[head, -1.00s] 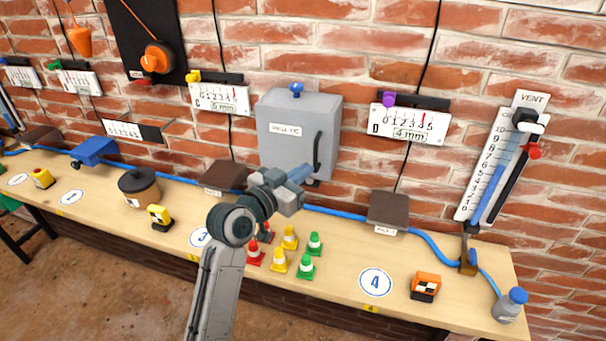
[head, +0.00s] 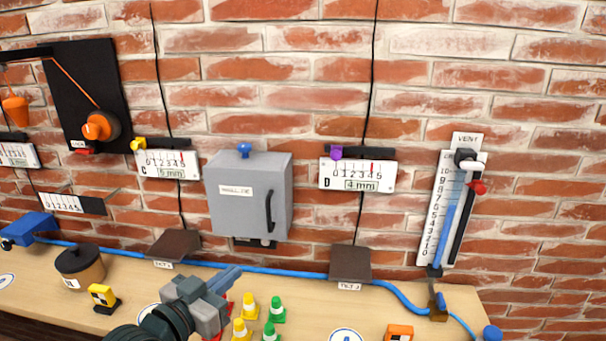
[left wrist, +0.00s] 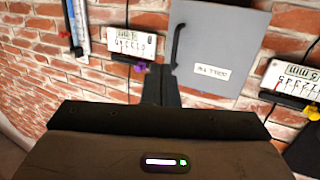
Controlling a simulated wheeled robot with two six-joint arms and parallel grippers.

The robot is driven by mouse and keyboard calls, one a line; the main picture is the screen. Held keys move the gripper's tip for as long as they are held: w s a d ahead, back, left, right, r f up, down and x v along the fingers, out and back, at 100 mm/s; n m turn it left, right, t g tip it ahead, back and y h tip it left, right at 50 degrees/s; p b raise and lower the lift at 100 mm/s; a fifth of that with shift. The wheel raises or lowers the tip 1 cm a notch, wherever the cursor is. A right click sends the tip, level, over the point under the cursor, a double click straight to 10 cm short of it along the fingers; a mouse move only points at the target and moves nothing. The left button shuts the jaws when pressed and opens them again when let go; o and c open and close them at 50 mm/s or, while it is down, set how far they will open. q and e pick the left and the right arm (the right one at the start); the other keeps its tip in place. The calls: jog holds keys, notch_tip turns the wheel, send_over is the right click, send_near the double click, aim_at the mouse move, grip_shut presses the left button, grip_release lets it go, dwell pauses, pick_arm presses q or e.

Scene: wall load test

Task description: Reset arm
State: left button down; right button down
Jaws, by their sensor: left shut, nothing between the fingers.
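My left gripper (head: 226,279) is in the lower middle of the head view, its blue-grey fingers closed together with nothing between them. It appears over the workbench, below the grey wall cabinet (head: 225,209) and clear of the cabinet handle (head: 270,212). The cabinet door looks shut. In the left wrist view, the dark closed fingers (left wrist: 161,86) point toward the wall. The cabinet (left wrist: 225,45) is behind them there, upside down, with its handle just right of the fingertips. My right gripper is not in view.
Yellow cones (head: 249,307), green cones (head: 277,309) and partly hidden red ones stand beside my left gripper. Gauge D (head: 357,175) and the vent scale (head: 443,210) hang on the brick wall. A blue hose (head: 298,271) runs along the bench.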

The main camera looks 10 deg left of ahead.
pick_arm(q)
jog(key=s+a+f+n+g+y, duration=0.1)
jog(key=s+a+f+g+y, duration=0.2)
jog(key=f, duration=0.5)
jog(key=s+f+n+g+y, duration=0.1)
jog(key=s+f+g, duration=0.1)
jog(key=s+f, duration=0.45)
jog(key=s+a+f+n+g+y, duration=0.1)
jog(key=s+a+f+g+y, duration=0.2)
jog(key=s+f, duration=0.4)
jog(key=s+a+f+n+g+y, duration=0.1)
jog(key=s+a+f+g, duration=0.25)
jog(key=s+f, duration=0.4)
notch_tip(320, 180, down, 29)
jog(key=a+g, duration=0.2)
jog(key=s+a+f+b, duration=0.1)
jog(key=s+f, duration=1.8)
jog(key=f, duration=0.1)
jog(key=shift+f+g, duration=0.35)
jog(key=shift+g, duration=0.1)
jog(key=shift+a, duration=0.1)
